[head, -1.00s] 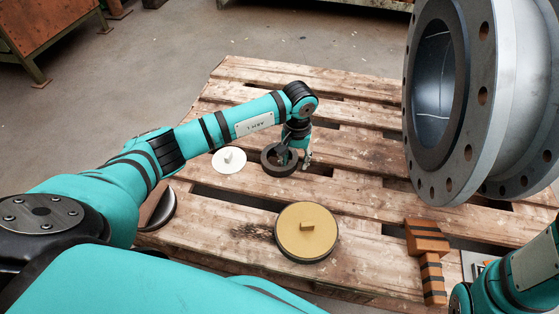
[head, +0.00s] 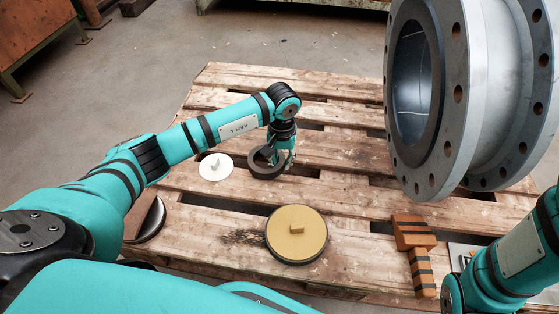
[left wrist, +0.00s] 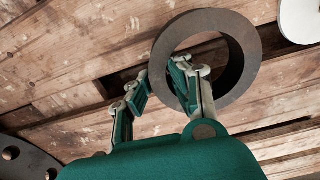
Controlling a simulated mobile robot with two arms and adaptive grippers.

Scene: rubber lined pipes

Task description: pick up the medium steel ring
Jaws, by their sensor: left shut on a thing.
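The medium steel ring, a dark grey ring (head: 257,169), lies on the wooden pallet, left of the pallet's middle in the head view. It also shows in the left wrist view (left wrist: 235,30), at upper centre. My left gripper (head: 281,158) reaches down at the ring's right side. In the left wrist view my left gripper (left wrist: 160,84) has one finger inside the ring's hole and the other outside, shut on the ring's wall. The fingers hide part of that wall. The ring appears to rest on the boards. My right gripper is out of view.
The pallet (head: 330,185) has gaps between boards. A white disc (head: 214,171) lies left of the ring, and a yellow-topped disc (head: 285,240) stands in front. An orange-brown striped block piece (head: 412,235) lies front right. A large flanged pipe (head: 470,90) looms at right.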

